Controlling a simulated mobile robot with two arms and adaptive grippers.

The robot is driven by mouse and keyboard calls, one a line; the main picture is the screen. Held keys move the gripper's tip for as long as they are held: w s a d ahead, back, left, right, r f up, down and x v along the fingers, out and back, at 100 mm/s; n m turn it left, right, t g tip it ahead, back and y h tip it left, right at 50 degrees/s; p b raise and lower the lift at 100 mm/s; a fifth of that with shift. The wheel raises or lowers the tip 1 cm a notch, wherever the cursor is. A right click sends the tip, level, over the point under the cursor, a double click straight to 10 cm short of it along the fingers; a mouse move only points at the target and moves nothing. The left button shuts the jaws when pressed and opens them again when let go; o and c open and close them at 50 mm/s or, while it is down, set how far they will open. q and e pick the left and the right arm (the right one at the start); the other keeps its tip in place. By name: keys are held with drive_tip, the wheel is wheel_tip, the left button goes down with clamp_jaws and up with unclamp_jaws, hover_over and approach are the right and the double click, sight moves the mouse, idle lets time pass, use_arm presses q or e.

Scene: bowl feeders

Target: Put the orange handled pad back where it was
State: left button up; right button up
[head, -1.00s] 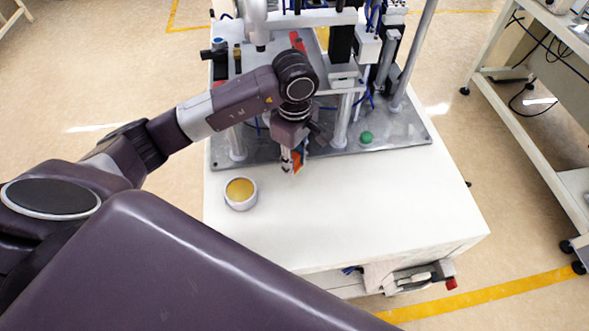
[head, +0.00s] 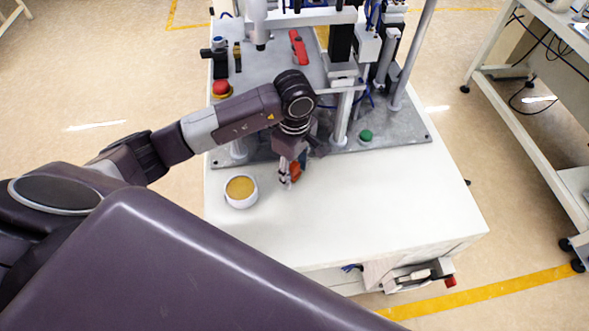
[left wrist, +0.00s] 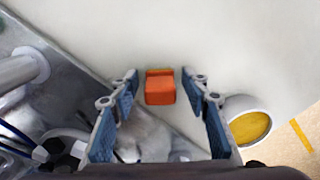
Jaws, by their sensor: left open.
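The orange handled pad (left wrist: 160,88) shows in the left wrist view as a small orange block between the two blue-lined fingers. Clear gaps are on both sides of it. In the head view the orange pad (head: 296,171) is partly hidden by my left gripper (head: 289,176), near the back edge of the white tabletop. My left gripper (left wrist: 160,82) is open and points down over the pad, with nothing clamped. Its exact height above the table cannot be told. My right gripper is not in view.
A white round cup with yellow contents (head: 240,190) stands on the tabletop (head: 370,215) left of my gripper. Behind is a metal plate (head: 395,132) with posts, a green button (head: 366,135) and a red button (head: 221,89). The tabletop's front and right are clear.

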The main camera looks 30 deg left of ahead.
sight(294, 166)
use_arm(q)
drive_tip(key=shift+r, duration=0.1)
drive_tip(key=shift+r, duration=0.25)
wheel_tip(294, 166, up, 11)
drive_tip(key=shift+f+b, duration=0.2)
drive_tip(key=shift+b, duration=0.85)
drive_tip(key=shift+r, duration=0.5)
